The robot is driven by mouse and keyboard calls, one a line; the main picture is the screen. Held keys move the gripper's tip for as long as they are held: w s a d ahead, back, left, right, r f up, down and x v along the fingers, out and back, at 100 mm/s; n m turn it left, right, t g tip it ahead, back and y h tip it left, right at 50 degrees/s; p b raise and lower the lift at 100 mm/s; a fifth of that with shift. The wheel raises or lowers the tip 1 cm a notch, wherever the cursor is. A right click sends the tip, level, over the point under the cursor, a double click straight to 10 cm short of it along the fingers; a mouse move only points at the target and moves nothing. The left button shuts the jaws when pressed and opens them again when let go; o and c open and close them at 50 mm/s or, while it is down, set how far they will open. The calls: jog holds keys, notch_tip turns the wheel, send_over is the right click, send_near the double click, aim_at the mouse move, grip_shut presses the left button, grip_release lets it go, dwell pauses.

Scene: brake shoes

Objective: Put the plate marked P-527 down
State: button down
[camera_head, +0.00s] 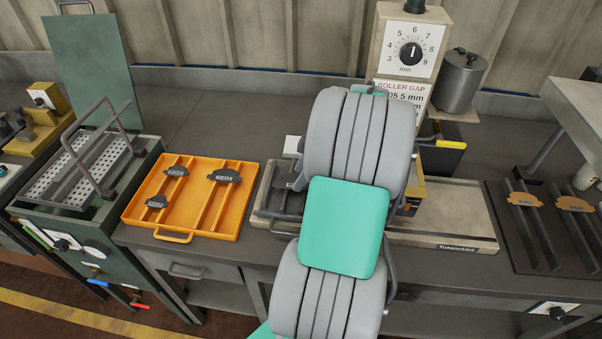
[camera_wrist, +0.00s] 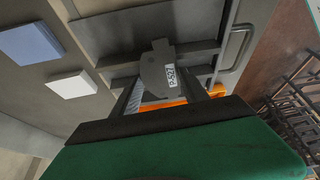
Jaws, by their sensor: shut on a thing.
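The plate marked P-527 (camera_wrist: 157,70) shows in the wrist view as a dark grey piece with a curved edge and a white label. My gripper (camera_wrist: 167,94) is shut on it, and the plate stands out beyond the fingers. In the head view my own grey and teal arm hides the gripper and the held plate. An orange tray (camera_head: 247,202) lies on the bench left of my arm. It holds three dark labelled plates: one upper left (camera_head: 176,171), one lower left (camera_head: 157,202) and one at right (camera_head: 225,176).
A pale machine base labelled Turnograce (camera_head: 455,238) lies behind my arm, with a roller gap dial (camera_head: 410,52) above. At right, two orange-brown plates (camera_head: 524,199) (camera_head: 575,204) rest on dark rails. A green tank with a perforated basket (camera_head: 80,180) stands at left.

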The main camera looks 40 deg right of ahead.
jog(key=shift+f, duration=0.25)
jog(key=shift+c, duration=2.4)
grip_release()
jog(key=o, duration=0.3)
jog(key=shift+r, duration=0.1)
jog(key=shift+r+p, duration=1.25)
jog(key=shift+r, duration=0.7)
